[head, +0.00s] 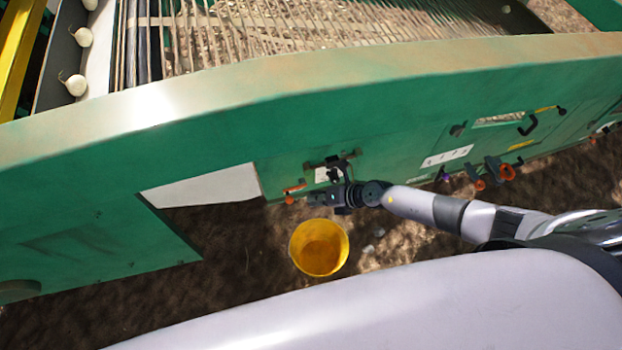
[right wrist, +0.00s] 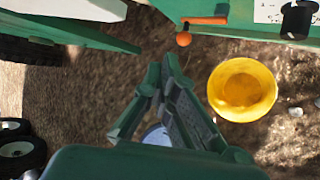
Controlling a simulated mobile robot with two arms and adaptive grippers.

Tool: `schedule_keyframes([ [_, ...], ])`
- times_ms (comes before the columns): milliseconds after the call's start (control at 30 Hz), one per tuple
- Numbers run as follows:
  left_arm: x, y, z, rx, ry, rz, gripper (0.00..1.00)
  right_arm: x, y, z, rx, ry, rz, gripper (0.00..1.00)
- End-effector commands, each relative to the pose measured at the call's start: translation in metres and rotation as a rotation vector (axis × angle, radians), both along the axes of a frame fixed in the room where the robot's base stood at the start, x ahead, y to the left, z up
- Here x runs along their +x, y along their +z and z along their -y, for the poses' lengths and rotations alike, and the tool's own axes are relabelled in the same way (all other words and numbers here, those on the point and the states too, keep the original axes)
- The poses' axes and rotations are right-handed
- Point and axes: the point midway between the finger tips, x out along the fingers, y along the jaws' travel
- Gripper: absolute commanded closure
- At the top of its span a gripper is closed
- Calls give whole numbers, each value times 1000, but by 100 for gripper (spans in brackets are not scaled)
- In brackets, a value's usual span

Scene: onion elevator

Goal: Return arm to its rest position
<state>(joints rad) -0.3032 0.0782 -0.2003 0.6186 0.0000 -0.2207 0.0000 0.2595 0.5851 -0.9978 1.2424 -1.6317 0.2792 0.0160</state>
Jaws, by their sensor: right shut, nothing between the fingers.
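My right arm comes in from the right in the head view. Its gripper (head: 318,198) is beside the green machine's side wall (head: 400,115), above a yellow bucket (head: 319,247). In the right wrist view the gripper's fingers (right wrist: 163,68) are together with nothing held between them. The bucket also shows there to the right of the fingers (right wrist: 243,90), apart from them. It stands on the soil and looks empty. My left gripper is not in view.
An orange-knobbed handle (right wrist: 184,39) sticks out from the machine close to the gripper. Orange levers (head: 506,172) are further right along the wall. White onions (head: 76,85) lie at the machine's upper left. Bare soil (head: 245,250) is below.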

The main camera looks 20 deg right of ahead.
Motion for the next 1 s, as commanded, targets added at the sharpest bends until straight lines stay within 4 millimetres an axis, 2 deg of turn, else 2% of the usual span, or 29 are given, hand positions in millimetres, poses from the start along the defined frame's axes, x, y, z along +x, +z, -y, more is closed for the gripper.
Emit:
schedule_keyframes([
  [267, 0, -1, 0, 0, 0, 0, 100, 0, -1, 0, 5, -7, -3, 100],
  [367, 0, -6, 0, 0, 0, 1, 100, 0, -12, 0, 51, -81, -36, 100],
  [467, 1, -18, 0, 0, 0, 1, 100, 1, -37, 5, 163, -275, -115, 100],
  [567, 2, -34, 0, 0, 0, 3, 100, -6, -79, 24, 315, -589, -241, 100],
  [667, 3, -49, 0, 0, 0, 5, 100, -33, -135, 54, 453, -960, -387, 100],
  [700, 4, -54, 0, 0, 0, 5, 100, -50, -158, 67, 498, -1109, -444, 100],
  [767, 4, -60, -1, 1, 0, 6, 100, -80, -188, 84, 549, -1307, -523, 100],
  [800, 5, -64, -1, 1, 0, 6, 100, -101, -207, 93, 574, -1432, -571, 100],
  [867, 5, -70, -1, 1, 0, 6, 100, -137, -234, 104, 604, -1607, -639, 100],
  [900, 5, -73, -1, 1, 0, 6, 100, -162, -250, 109, 618, -1720, -684, 100],
  [1000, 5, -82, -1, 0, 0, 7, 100, -228, -284, 116, 639, -1983, -786, 100],
])
